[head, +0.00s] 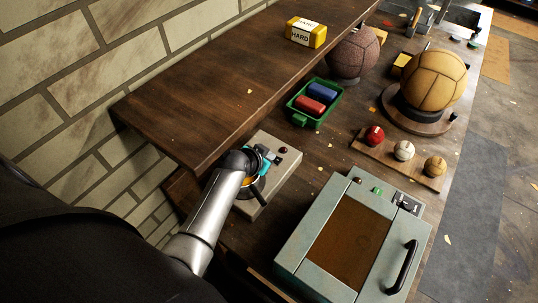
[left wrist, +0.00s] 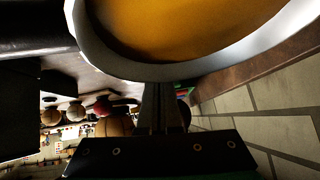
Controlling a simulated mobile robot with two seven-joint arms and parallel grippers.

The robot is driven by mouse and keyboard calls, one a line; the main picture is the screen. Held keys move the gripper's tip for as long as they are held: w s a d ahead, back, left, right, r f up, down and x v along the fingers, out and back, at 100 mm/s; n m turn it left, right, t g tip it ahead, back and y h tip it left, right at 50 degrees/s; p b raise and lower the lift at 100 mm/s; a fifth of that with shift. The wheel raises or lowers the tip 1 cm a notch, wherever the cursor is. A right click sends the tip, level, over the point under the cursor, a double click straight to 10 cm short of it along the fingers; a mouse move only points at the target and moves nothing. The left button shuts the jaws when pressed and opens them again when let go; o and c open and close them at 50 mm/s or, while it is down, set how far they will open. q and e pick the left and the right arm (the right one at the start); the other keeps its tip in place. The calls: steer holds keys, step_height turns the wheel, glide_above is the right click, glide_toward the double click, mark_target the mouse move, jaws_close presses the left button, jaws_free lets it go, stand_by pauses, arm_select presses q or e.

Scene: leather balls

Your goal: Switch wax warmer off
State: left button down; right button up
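The wax warmer (head: 285,174) is a beige box on the wooden bench, in the middle of the head view. A small dark red light or knob (head: 283,150) sits near its far corner. Its round pot of amber wax is partly hidden by my arm in the head view. The pot's pale rim and amber wax (left wrist: 190,28) fill the top of the left wrist view. My left gripper (head: 265,158) is over the warmer beside the pot, mostly hidden by my wrist. Its dark fingers (left wrist: 160,105) look together and empty. Whether they touch the warmer is hidden. My right gripper is not visible.
A pale green box with a brown window (head: 347,245) stands close on the right. A green tray (head: 298,117) holds red and blue blocks. Several balls, including a tan one (head: 433,80), stand farther along. A raised wooden shelf (head: 210,90) overhangs behind the warmer, near the brick wall.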

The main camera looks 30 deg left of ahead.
arm_select(q)
steer(key=shift+d+f, duration=0.1)
steer(key=shift+d, duration=0.05)
steer(key=shift+s+d+p, duration=0.1)
steer(key=shift+d+p, duration=0.25)
steer(key=shift+p, duration=0.1)
steer(key=shift+d, duration=0.35)
steer(key=shift+r, duration=0.25)
